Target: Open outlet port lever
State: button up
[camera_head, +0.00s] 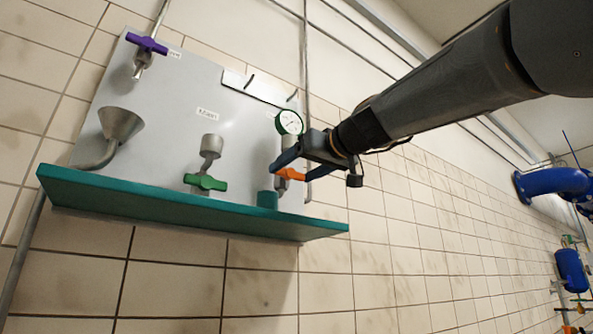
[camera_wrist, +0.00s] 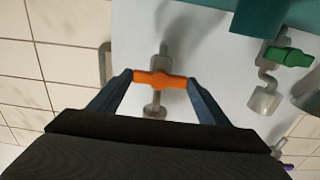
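The orange lever (camera_head: 290,174) sits on a small valve at the right end of the grey wall panel, below a round gauge. My gripper (camera_head: 291,175) reaches in from the right, with its two blue fingers at either end of this lever. In the wrist view, the orange lever (camera_wrist: 160,79) lies crosswise between the fingertips of my gripper (camera_wrist: 161,80). Both tips appear to touch its ends. The grey valve stem (camera_wrist: 156,104) shows above and below the lever. I cannot read which label belongs to this lever.
A green-rimmed gauge (camera_head: 289,122) is just above my gripper. A green lever (camera_head: 205,182), a purple lever (camera_head: 146,44) and a grey funnel (camera_head: 120,124) are farther left on the panel. A teal shelf (camera_head: 190,212) juts out below. Tiled wall lies to the right.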

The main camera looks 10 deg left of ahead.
jog(key=shift+c, duration=0.8)
jog(key=shift+m, duration=0.4)
jog(key=m, duration=0.8)
jog(key=m+p, duration=0.1)
jog(key=m, duration=0.3)
jog(key=shift+m, duration=0.4)
jog(key=m+p, duration=0.2)
jog(key=m, duration=0.2)
jog(key=shift+m, duration=0.3)
